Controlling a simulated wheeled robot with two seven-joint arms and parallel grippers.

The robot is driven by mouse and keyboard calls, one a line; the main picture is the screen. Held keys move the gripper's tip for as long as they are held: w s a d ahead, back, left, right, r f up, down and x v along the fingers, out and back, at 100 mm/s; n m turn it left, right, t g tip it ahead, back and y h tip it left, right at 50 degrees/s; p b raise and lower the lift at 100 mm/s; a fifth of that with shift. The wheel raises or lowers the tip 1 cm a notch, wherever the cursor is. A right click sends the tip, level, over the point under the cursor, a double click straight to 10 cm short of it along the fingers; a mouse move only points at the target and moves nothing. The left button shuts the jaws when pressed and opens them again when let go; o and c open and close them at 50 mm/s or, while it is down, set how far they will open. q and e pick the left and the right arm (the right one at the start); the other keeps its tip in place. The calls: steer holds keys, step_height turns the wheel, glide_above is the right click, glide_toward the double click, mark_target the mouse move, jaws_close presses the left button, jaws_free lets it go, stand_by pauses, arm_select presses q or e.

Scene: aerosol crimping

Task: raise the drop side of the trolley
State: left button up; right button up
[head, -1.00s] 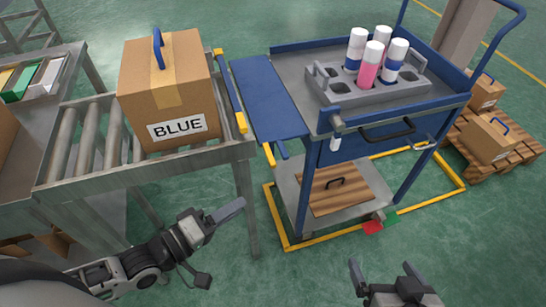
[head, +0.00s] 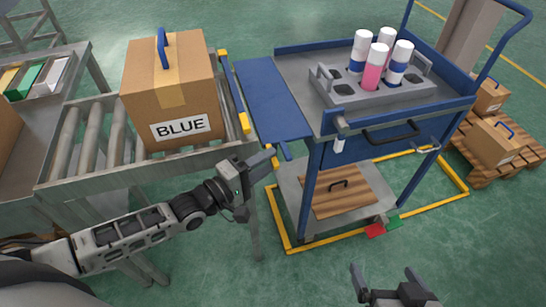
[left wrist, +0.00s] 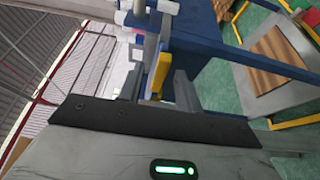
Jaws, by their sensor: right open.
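The trolley (head: 318,165) has blue posts and a grey top. Its drop side, a blue panel (head: 270,100), is lowered on the left, towards the roller conveyor. A yellow tab (left wrist: 160,72) shows in the left wrist view, near the blue trolley parts. My left gripper (head: 268,160) is at the panel's near lower end, beside the conveyor's corner. In the left wrist view its two fingers (left wrist: 158,90) are apart with the yellow tab between them. I cannot tell whether they touch it. My right gripper (head: 384,276) is open and empty, low in front of the trolley.
A box marked BLUE (head: 170,90) stands on the roller conveyor (head: 90,150), close to the panel. A grey rack (head: 410,93) with several cans stands on the trolley top. Cartons on a pallet (head: 480,170) are at the right. Yellow floor tape (head: 330,233) surrounds the trolley.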

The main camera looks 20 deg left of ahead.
arm_select(q)
steer(key=shift+x, duration=1.25)
jaws_close()
